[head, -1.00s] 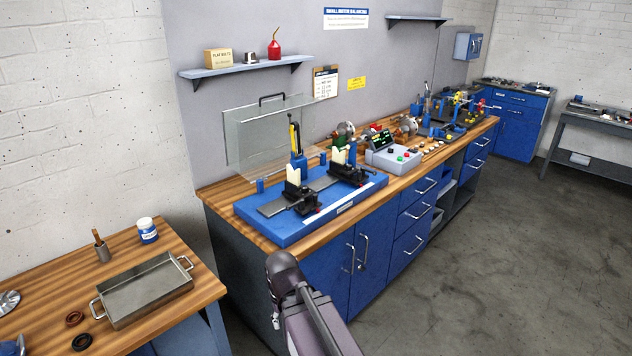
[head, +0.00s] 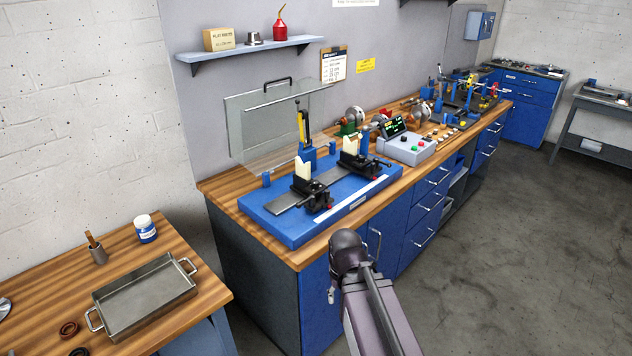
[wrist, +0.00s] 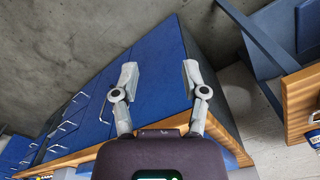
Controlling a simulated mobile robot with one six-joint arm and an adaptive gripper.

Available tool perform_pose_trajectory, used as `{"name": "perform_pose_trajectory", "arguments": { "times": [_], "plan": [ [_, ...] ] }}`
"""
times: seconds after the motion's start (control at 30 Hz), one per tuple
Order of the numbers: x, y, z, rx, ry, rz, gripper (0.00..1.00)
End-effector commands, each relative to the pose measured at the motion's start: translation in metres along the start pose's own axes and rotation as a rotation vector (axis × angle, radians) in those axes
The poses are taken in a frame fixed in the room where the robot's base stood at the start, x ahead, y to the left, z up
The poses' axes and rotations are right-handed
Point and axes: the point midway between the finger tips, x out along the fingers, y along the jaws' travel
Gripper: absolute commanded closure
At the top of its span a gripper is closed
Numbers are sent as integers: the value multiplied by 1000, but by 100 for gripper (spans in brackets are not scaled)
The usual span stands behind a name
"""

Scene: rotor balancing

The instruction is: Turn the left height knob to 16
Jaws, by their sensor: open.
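The balancing stand has a blue base (head: 290,232) on the wooden bench. Its left support (head: 303,172) has a cream upright on a black carriage (head: 312,195). The right support (head: 357,145) looks alike. Small dark and red knobs are on the carriages; the left height knob and its reading are too small to make out. In the wrist view my gripper (wrist: 160,78) is open and empty, with its two fingers apart above the blue cabinet front and grey floor. It is away from the stand. The head view shows my arm in front of the bench, not the fingers.
A clear guard (head: 265,125) stands behind the base. A grey control box (head: 408,150) is to its right. A side table at left holds a metal tray (head: 150,297) and a white jar (head: 145,229). The floor at right is clear.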

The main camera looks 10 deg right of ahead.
Motion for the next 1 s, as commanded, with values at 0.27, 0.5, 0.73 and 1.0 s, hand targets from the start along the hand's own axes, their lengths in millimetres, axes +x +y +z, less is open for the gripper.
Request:
{"name": "perform_pose_trajectory", "arguments": {
  "times": [0.27,0.5,0.73,1.0],
  "plan": [
    [-1,0,-2,0,1,0,24],
    [-18,0,-34,-13,27,-5,24],
    [-56,2,-112,-39,97,-18,24],
    [-114,4,-234,-92,214,-30,24]
  ]
}}
